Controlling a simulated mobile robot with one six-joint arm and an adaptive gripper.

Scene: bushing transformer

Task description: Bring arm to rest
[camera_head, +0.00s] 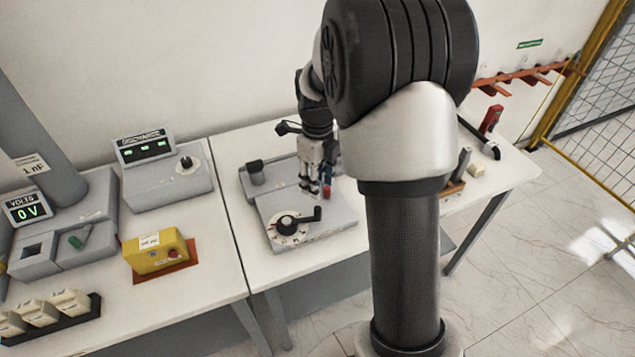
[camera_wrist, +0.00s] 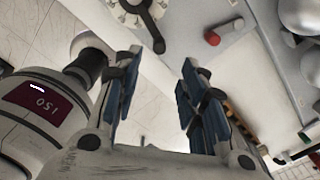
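My arm rises through the middle of the head view. My gripper (camera_head: 316,190) points down over the grey device with the black dial and lever (camera_head: 292,226) on the right table. In the wrist view my gripper's (camera_wrist: 160,62) two blue-padded fingers stand apart with nothing between them, so it is open and empty. The dial (camera_wrist: 140,14) shows at the top of the wrist view, beyond the fingertips. A small red-ended part (camera_wrist: 212,38) lies to the right of the fingers there. My arm hides part of the right table in the head view.
A red wall rack (camera_head: 515,80) and a yellow-framed mesh fence (camera_head: 605,110) stand at right. Floor at lower right is clear.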

